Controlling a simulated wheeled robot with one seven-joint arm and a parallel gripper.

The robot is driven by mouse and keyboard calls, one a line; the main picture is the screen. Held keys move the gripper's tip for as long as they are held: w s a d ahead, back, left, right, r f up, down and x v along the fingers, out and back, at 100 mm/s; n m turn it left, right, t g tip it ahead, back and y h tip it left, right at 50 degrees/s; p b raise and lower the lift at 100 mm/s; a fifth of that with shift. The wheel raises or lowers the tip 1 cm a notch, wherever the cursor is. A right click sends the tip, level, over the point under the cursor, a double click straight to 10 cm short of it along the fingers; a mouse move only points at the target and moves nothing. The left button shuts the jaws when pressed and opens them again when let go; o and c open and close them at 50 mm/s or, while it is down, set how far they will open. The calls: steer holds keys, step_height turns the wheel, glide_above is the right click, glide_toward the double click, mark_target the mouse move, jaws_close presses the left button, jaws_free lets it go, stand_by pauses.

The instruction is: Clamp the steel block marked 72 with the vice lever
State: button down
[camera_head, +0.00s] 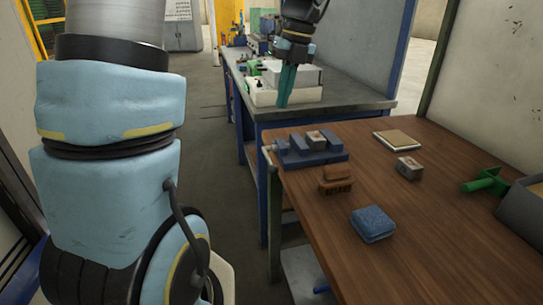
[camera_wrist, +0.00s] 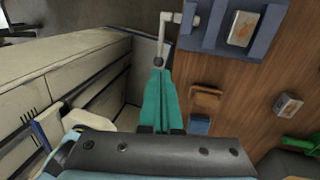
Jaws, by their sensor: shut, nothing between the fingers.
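A blue vice (camera_head: 325,155) stands at the far left corner of the wooden table, and it also shows at the top of the wrist view (camera_wrist: 205,40). A steel block (camera_head: 317,137) with a pale top sits between its jaws; it also shows in the wrist view (camera_wrist: 241,29). Its mark is too small to read. The grey vice lever (camera_wrist: 164,30) sticks out at the vice's left side, ending in a dark knob. My gripper (camera_head: 282,104) has teal fingers, shut and empty, pointing down. In the wrist view its fingertips (camera_wrist: 160,72) appear close to the knob; I cannot tell if they touch.
A second steel block (camera_head: 409,168), a brown brush (camera_head: 336,179), a blue sponge (camera_head: 373,223) and a notepad (camera_head: 397,140) lie on the wooden table (camera_head: 440,235). A green tool (camera_head: 485,183) and a grey box (camera_head: 522,212) are at the right. A grey workbench (camera_head: 350,98) stands behind.

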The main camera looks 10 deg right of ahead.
stand_by(0.4)
steer(key=p, duration=0.2)
glide_toward(270, 160)
steer(key=f, duration=0.2)
steer(key=a+f, duration=0.1)
steer(key=f, duration=0.3)
steer(key=shift+s+a+f, duration=0.15)
steer(key=shift+a+f, duration=0.1)
steer(key=shift+f, duration=0.15)
steer(key=shift+f, duration=0.1)
